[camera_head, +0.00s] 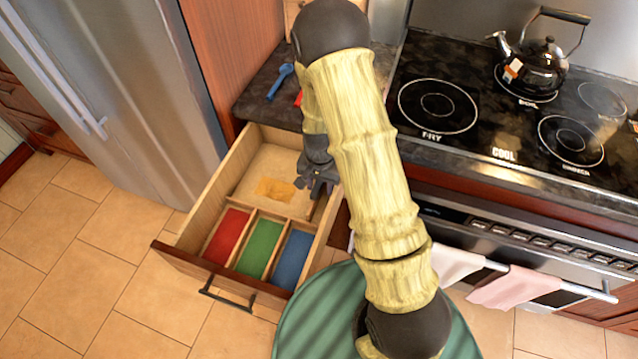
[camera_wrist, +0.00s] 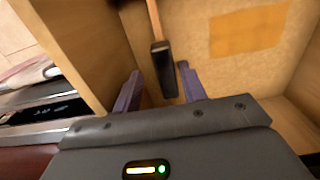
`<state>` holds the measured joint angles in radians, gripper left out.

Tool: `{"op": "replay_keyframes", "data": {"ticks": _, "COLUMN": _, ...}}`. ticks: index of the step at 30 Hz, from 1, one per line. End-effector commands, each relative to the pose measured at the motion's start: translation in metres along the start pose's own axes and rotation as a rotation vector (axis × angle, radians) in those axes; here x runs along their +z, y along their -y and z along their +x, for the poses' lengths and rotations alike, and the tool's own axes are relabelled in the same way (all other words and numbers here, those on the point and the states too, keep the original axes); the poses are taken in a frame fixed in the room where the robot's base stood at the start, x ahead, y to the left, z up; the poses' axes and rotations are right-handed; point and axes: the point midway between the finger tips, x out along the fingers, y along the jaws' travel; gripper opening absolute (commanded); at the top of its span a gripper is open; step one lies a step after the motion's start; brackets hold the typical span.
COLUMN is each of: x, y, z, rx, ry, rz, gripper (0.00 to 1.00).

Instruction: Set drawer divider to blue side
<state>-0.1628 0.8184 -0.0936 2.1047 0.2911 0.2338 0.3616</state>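The open drawer (camera_head: 190,250) has a red compartment (camera_head: 227,236), a green compartment (camera_head: 260,248) and a blue compartment (camera_head: 292,260) at its front. My gripper (camera_head: 313,190) is inside the drawer at the back right, behind the blue compartment. In the wrist view, my gripper (camera_wrist: 160,88) has its two purple fingers apart. A wooden bar with a black end, seemingly the divider (camera_wrist: 162,68), shows between them, with gaps visible on both sides. In the head view my gripper and arm hide most of this bar.
An orange-brown patch (camera_head: 274,189) lies on the drawer floor. The drawer's right wall (camera_wrist: 75,45) is close beside my gripper. The counter (camera_head: 262,92) with a blue utensil (camera_head: 280,81) is behind. The stove (camera_head: 500,120) and kettle (camera_head: 540,67) are right.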

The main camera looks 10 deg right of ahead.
Motion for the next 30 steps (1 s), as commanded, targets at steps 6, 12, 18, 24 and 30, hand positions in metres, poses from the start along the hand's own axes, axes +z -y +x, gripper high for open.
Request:
{"op": "replay_keyframes", "data": {"ticks": 6, "x": 0.000, "y": 0.002, "z": -0.001, "rx": -0.003, "ry": -0.001, "rz": -0.001, "gripper": 0.42}}
{"op": "replay_keyframes", "data": {"ticks": 12, "x": -0.001, "y": 0.003, "z": -0.015, "rx": -0.004, "ry": -0.004, "rz": -0.002, "gripper": 0.42}}
{"op": "replay_keyframes", "data": {"ticks": 18, "x": -0.001, "y": 0.003, "z": -0.048, "rx": -0.006, "ry": -0.005, "rz": -0.001, "gripper": 0.42}}
{"op": "replay_keyframes", "data": {"ticks": 24, "x": 0.000, "y": 0.003, "z": -0.088, "rx": -0.005, "ry": -0.005, "rz": -0.003, "gripper": 0.42}}
{"op": "replay_keyframes", "data": {"ticks": 30, "x": 0.000, "y": 0.003, "z": -0.128, "rx": -0.005, "ry": -0.005, "rz": -0.004, "gripper": 0.42}}
